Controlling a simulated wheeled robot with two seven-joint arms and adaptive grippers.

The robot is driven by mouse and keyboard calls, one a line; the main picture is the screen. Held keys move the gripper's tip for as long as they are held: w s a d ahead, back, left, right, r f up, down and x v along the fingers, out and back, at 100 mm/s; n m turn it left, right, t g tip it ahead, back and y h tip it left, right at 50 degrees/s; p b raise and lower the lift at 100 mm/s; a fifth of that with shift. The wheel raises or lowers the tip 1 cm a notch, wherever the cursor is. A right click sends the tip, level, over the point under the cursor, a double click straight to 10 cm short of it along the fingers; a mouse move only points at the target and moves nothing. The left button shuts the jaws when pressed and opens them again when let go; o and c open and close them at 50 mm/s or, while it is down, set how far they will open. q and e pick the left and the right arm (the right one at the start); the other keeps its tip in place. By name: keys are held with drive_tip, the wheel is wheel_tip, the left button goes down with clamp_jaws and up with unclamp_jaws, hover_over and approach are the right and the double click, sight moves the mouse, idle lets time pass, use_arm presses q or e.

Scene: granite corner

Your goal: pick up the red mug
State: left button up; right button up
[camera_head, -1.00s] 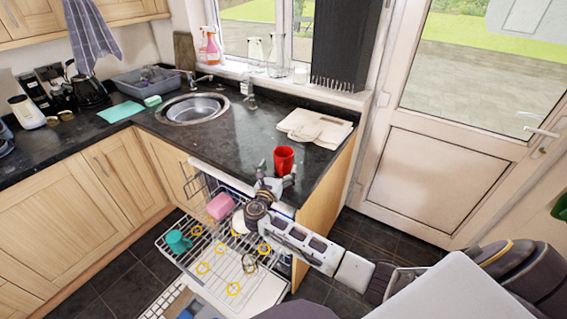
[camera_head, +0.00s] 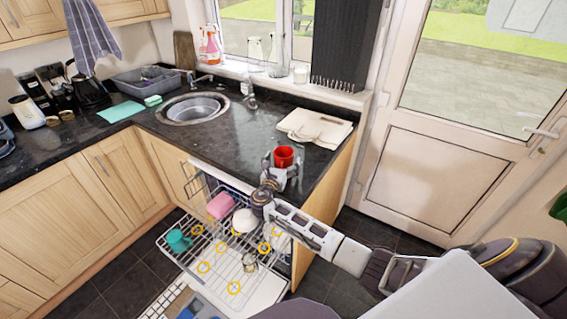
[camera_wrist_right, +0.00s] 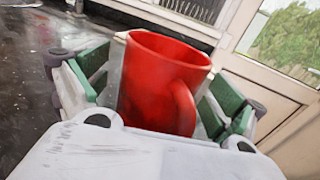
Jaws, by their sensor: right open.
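The red mug (camera_head: 284,155) stands upright on the dark granite counter near its front right edge. My right gripper (camera_head: 283,165) is at the mug, with one finger on each side of it. In the right wrist view the mug (camera_wrist_right: 160,85) sits between the open fingers (camera_wrist_right: 160,95), its handle turned toward the palm and to the right. The green finger pads are on both sides; I cannot tell whether either touches the mug. My palm hides the mug's lower part in that view. My left gripper does not show.
A folded beige cloth (camera_head: 314,128) lies behind the mug. The sink (camera_head: 193,108) is farther left. Below the counter, an open dishwasher rack (camera_head: 222,264) holds a pink item (camera_head: 220,205), a teal mug (camera_head: 178,241) and a white item (camera_head: 243,220). Counter left of the mug is clear.

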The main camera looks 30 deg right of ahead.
drive_tip(key=c, duration=1.3)
wheel_tip(320, 180, up, 10)
idle(0.3)
idle(0.5)
